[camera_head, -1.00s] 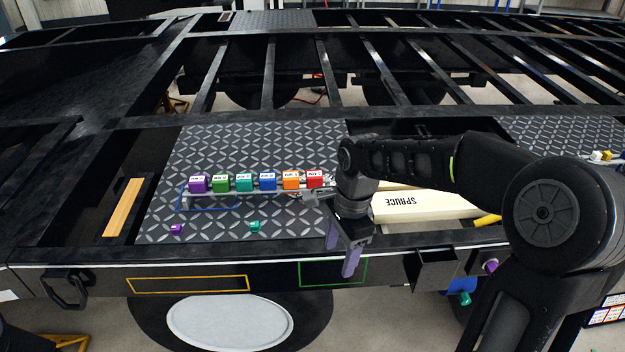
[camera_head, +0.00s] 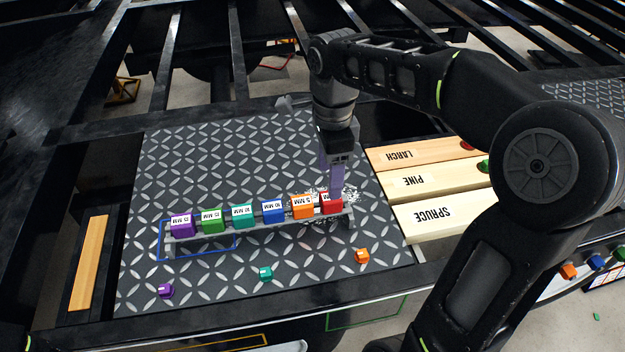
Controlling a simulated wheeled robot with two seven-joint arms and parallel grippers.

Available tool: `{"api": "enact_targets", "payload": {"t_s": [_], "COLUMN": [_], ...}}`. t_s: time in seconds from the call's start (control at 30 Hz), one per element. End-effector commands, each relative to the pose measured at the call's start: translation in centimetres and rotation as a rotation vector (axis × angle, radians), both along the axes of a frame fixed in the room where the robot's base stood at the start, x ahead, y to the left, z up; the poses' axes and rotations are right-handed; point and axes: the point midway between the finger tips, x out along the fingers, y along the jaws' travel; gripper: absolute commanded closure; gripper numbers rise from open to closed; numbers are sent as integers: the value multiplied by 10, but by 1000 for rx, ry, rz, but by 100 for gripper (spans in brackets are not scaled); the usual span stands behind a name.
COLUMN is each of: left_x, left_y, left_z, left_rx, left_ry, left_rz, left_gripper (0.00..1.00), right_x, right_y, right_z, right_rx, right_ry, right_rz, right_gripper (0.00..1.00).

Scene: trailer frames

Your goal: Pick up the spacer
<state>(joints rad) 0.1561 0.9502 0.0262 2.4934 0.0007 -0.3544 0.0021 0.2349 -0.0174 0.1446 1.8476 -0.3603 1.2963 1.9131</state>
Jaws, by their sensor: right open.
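A row of labelled coloured blocks stands on a grey rail (camera_head: 205,238) on the diamond-plate deck: purple (camera_head: 182,224), green (camera_head: 212,220), teal (camera_head: 242,216), blue (camera_head: 273,212), orange (camera_head: 302,206) and red (camera_head: 331,205). Small loose pieces lie in front of the rail: purple (camera_head: 166,291), teal (camera_head: 265,273) and orange (camera_head: 362,256). Which of these is the spacer I cannot tell. My right gripper (camera_head: 335,187) is open and points down at the red block at the rail's right end. Its purple fingers partly cover that block, and whether they touch it is unclear. My left gripper is out of view.
Wooden boards marked LARCH (camera_head: 420,153), PINE (camera_head: 430,182) and SPRUCE (camera_head: 440,215) lie right of the deck. A narrow plank (camera_head: 89,262) lies in a slot at left. Black frame beams surround the deck. The deck behind the rail is clear.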

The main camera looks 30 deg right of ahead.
Motion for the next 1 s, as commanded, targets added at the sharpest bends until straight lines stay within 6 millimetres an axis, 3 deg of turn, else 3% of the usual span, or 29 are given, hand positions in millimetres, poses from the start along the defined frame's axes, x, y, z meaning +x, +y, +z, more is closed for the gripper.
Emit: {"api": "enact_targets", "payload": {"t_s": [0.37,0.63,1.0], "left_x": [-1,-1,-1], "left_y": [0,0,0], "left_z": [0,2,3], "left_rx": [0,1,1], "left_ry": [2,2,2], "left_rz": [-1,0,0], "left_gripper": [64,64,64], "right_x": [0,0,0], "right_y": [0,0,0], "right_z": [-1,-24,-29], "right_rx": [0,0,1], "right_ry": [0,2,2], "right_rz": [1,0,0], "right_gripper": [38,38,38]}}
